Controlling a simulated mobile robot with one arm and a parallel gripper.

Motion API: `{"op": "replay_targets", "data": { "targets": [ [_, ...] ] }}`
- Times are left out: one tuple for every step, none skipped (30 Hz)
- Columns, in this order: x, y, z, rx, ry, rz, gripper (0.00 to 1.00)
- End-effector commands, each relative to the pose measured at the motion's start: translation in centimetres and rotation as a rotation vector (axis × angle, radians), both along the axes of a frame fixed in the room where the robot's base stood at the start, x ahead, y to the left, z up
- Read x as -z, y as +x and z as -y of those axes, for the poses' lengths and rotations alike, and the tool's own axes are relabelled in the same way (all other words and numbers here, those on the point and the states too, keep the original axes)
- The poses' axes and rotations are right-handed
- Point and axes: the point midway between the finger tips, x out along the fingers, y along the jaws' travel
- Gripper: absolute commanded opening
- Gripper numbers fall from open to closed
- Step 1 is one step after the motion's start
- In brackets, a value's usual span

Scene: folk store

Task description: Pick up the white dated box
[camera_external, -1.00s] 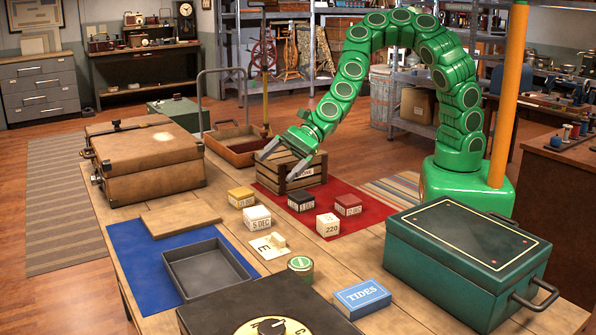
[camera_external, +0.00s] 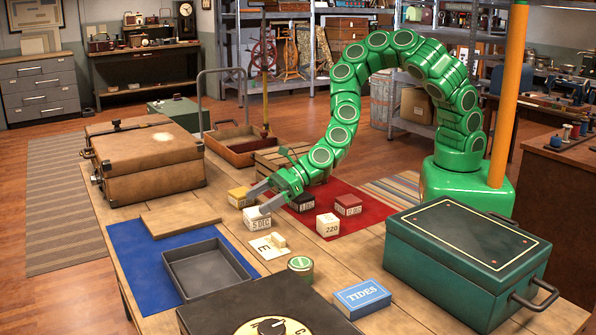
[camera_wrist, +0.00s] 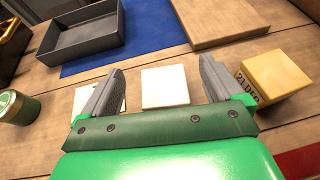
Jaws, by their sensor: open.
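The white dated box (camera_external: 259,224), marked 5 DEC, sits on the bare wooden table. My gripper (camera_external: 257,201) is above and beside it, with its jaws open and empty. In the wrist view the white box (camera_wrist: 165,87) shows its blank top between the two fingers of my gripper (camera_wrist: 161,66), with a gap on each side. A yellow box (camera_wrist: 272,75) stands just right of the right finger there, its date partly hidden. It also shows behind the white box in the external view (camera_external: 237,198).
A card marked E with a small block (camera_external: 268,246) lies close in front of the white box. A white 220 box (camera_external: 327,226), a red box (camera_external: 348,204) and a black box (camera_external: 303,203) stand to the right. A grey tray (camera_external: 178,277) lies at left.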

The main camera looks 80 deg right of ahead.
Motion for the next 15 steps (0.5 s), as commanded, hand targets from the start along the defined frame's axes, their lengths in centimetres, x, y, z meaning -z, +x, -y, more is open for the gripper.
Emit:
{"op": "replay_targets", "data": {
  "targets": [
    [0.4,0.0,0.0,0.0,-0.001,0.0,0.94],
    [0.5,0.0,0.0,0.0,-0.001,-0.001,0.94],
    [0.7,0.0,0.0,0.001,-0.001,-0.001,0.94],
    [0.8,0.0,0.0,0.001,-0.001,-0.001,0.94],
    [0.8,0.0,0.0,0.001,-0.001,-0.001,0.94],
    [0.9,0.0,0.0,0.001,-0.001,-0.001,0.94],
    [0.9,0.0,0.0,0.001,-0.002,0.0,0.94],
    [1.0,0.0,0.0,0.001,-0.002,0.0,0.94],
    [1.2,0.0,0.0,0.001,-0.002,0.0,0.94],
    [1.4,0.0,0.0,0.0,-0.001,0.0,0.94],
    [1.6,0.0,0.0,0.0,-0.002,-0.001,0.94],
    [2.0,0.0,0.0,0.0,-0.003,-0.002,0.94],
    [2.3,0.0,0.1,0.001,-0.003,-0.002,0.94],
    [2.6,0.0,0.1,0.001,-0.004,-0.002,0.94],
    [3.0,0.0,0.1,0.001,-0.003,-0.001,0.94]
  ]
}}
